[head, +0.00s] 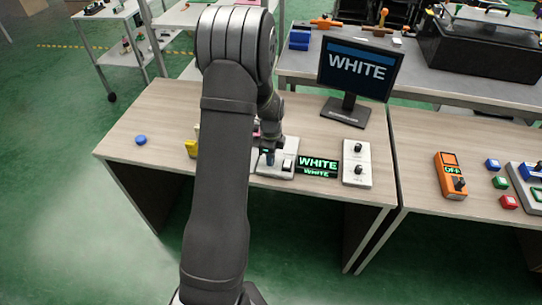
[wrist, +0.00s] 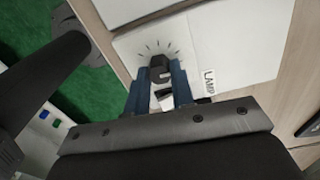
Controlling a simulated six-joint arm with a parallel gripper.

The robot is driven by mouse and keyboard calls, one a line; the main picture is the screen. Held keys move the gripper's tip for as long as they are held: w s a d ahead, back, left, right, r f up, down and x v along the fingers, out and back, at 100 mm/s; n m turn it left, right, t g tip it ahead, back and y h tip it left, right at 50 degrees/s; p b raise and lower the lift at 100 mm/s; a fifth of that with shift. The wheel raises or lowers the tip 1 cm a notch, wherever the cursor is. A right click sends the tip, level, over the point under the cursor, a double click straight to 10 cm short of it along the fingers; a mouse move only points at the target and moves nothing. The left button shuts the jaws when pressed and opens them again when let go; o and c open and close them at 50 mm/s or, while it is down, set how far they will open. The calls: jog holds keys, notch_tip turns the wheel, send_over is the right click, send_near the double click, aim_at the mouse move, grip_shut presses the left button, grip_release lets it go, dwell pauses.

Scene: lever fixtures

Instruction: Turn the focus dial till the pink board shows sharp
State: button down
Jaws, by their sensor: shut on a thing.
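My gripper (head: 269,156) is at a white fixture (head: 262,170) on the wooden table. In the wrist view its fingers (wrist: 160,82) are shut on a black dial (wrist: 159,64) ringed by tick marks on a white plate (wrist: 240,50). A label beside the dial reads LAMP. A small black display (head: 318,166) shows WHITE in green. A bit of pink (head: 256,134) shows behind my arm; I cannot tell whether it is the pink board. No focus label is readable.
A white panel with two black knobs (head: 357,163) stands right of the green display. A yellow object (head: 191,148) is partly hidden by my arm. A blue button (head: 141,140) sits at the left on clear tabletop. An orange box (head: 450,176) is on the right table.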

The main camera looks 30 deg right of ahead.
jog(key=shift+m, duration=0.8)
jog(key=c, duration=1.2)
grip_release()
jog(key=shift+c, duration=0.2)
jog(key=shift+r, duration=0.1)
notch_tip(320, 180, up, 17)
jog(key=shift+r, duration=0.15)
notch_tip(320, 180, down, 18)
jog(key=shift+r, duration=0.2)
